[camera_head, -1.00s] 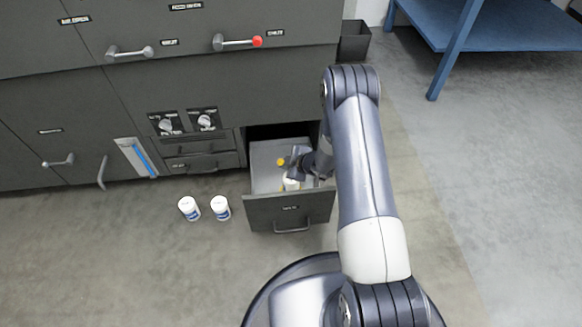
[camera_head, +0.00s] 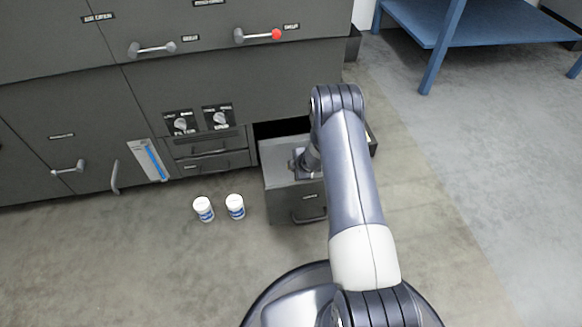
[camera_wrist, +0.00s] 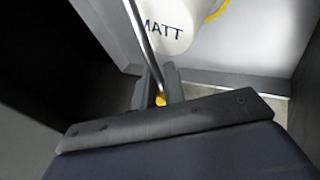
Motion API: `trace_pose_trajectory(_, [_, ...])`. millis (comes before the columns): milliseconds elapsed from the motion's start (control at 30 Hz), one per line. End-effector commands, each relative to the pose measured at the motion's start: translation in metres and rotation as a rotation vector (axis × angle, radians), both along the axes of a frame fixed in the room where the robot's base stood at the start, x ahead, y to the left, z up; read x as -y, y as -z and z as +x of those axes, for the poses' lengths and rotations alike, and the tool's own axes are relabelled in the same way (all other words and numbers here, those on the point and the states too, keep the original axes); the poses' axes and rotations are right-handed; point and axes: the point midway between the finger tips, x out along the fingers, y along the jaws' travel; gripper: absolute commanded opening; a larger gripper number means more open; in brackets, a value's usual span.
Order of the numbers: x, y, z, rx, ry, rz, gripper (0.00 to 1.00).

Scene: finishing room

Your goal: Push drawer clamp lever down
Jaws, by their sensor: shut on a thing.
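An open drawer (camera_head: 295,205) stands out low in the dark cabinet. My gripper (camera_head: 303,165) is at the drawer, partly hidden behind my arm. In the wrist view my gripper (camera_wrist: 157,92) is shut at the end of a thin metal lever (camera_wrist: 142,40), with its yellow tip (camera_wrist: 160,99) between the fingers. The lever runs up and left from the fingers. A white can (camera_wrist: 180,25) marked MATT, with a yellow ring, stands close behind the lever. The lever and can are hidden in the head view.
Two white jars (camera_head: 204,208) with blue labels stand on the floor left of the drawer. The dark cabinet (camera_head: 90,110) carries bar handles, one with a red end (camera_head: 276,34), and two knobs (camera_head: 219,118). A blue table (camera_head: 480,40) is at upper right. The floor at right is clear.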

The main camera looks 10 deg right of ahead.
Motion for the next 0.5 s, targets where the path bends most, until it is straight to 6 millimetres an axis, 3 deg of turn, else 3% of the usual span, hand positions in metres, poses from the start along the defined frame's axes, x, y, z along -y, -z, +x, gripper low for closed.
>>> trace_pose_trajectory(267, [-0.0043,0.0005,-0.0005,0.0,-0.009,0.005,0.0])
trace_pose_trajectory(300, [-0.0045,0.0006,-0.0006,0.0,-0.009,0.005,0.15])
trace_pose_trajectory(500, [-0.0033,0.0004,-0.0005,0.0,-0.006,0.004,0.31])
